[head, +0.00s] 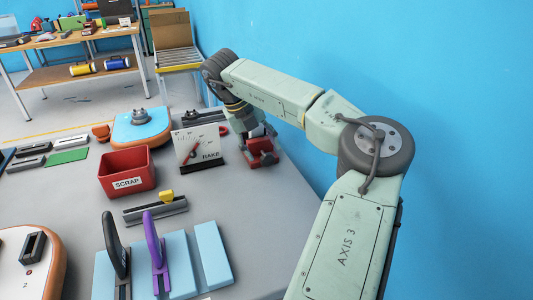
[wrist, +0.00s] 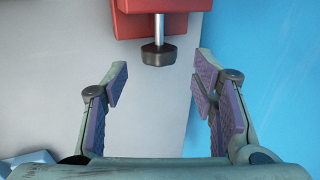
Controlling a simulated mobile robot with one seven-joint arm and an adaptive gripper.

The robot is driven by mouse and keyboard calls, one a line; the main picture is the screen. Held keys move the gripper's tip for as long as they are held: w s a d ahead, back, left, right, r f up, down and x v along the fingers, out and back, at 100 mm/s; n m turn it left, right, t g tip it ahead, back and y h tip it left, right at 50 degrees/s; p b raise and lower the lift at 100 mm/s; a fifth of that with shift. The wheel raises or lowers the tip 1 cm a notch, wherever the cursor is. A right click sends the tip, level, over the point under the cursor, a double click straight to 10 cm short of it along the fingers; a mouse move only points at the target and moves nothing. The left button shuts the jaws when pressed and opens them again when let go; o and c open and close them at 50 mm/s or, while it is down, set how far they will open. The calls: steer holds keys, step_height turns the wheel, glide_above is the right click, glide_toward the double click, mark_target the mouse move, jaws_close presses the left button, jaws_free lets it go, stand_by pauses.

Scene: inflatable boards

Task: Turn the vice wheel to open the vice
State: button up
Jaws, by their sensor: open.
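In the wrist view a red vice body (wrist: 162,22) sits at the top middle. A bright metal screw comes out of it toward me and ends in a small dark knob, the vice wheel (wrist: 158,54). My gripper (wrist: 157,82) is open and empty, with one finger on each side and the wheel between and just beyond the fingertips, apart from both. In the head view the red vice (head: 262,152) stands near the back right edge of the table. My arm reaches over to it, and my gripper there is mostly hidden behind my wrist and the vice.
The grey table (head: 90,210) holds a RAKE gauge (head: 198,147), a red SCRAP bin (head: 127,172), a rail with a yellow block (head: 155,208) and light blue boards (head: 213,255) with upright handles. A blue wall (head: 420,60) stands close along the right.

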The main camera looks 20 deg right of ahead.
mark_target(265, 156)
steer(key=shift+p+x, duration=0.5)
steer(key=shift+x, duration=1.85)
steer(key=shift+c, duration=0.2)
steer(key=shift+a, duration=0.1)
steer(key=c, duration=1.1)
